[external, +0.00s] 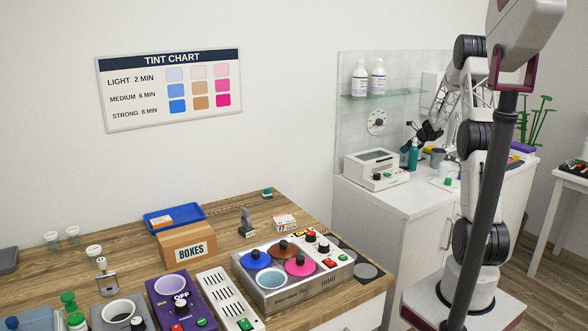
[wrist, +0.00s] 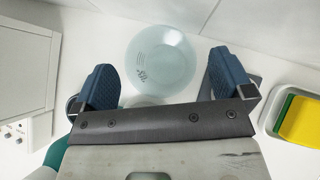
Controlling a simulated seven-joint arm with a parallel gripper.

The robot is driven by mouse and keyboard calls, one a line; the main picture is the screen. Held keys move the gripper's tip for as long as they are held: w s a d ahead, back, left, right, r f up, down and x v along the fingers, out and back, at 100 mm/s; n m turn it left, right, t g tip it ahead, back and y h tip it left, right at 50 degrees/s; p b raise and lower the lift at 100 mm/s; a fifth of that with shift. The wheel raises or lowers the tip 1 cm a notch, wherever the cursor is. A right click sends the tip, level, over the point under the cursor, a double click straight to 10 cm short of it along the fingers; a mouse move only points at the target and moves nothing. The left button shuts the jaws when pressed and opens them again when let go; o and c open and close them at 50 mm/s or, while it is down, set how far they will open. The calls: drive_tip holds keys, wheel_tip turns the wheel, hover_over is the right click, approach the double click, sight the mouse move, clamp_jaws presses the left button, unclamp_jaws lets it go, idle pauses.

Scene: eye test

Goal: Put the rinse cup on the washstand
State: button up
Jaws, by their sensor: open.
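My gripper (external: 430,132) is over the white counter at the right in the external view. In the wrist view my gripper (wrist: 160,80) is open, with blue pads wide apart and nothing clamped. A round, translucent pale-green vessel (wrist: 162,58) with small dark markings lies between and beyond the fingertips; it may be the rinse cup, but no label confirms it. Its height below the fingers is unclear. No washstand is clearly marked; the white counter (external: 378,199) may be it. Round vessels also sit in a purple unit (external: 165,310) and a grey unit (external: 95,318) on the wooden bench.
Beside my gripper are a white machine (external: 376,168), a teal bottle (external: 413,157) and a tray with a yellow pad (wrist: 302,122). A glass shelf (external: 385,96) with two white bottles is behind. The wooden bench (external: 215,218) holds a box and a several-well station.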

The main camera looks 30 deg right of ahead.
drive_tip(key=v, duration=1.1)
drive_tip(key=shift+r, duration=0.2)
drive_tip(key=shift+s+d+r, duration=0.1)
drive_tip(key=shift+s, duration=0.15)
idle(0.5)
drive_tip(key=s+a+r+n+g, duration=0.1)
drive_tip(key=s+a+r+n, duration=0.35)
drive_tip(key=a, duration=0.65)
drive_tip(key=s+a+r+n+g, duration=0.2)
drive_tip(key=s+a+r+n, duration=0.3)
drive_tip(key=a, duration=0.6)
drive_tip(key=s+a+r+n+g, duration=0.1)
drive_tip(key=s+a+r+n, duration=0.15)
drive_tip(key=a+n, duration=0.6)
drive_tip(key=s+a+n+g+h, duration=0.1)
drive_tip(key=s+a+n, duration=0.5)
drive_tip(key=s+a, duration=0.4)
drive_tip(key=s+a+f+n+h, duration=0.1)
drive_tip(key=s+a+n, duration=0.6)
drive_tip(key=s, duration=0.8)
drive_tip(key=a+h, duration=0.1)
drive_tip(key=a, duration=0.2)
drive_tip(key=shift+s+f+g+h, duration=0.2)
drive_tip(key=shift+s+g+h, duration=0.1)
drive_tip(key=shift+g, duration=0.1)
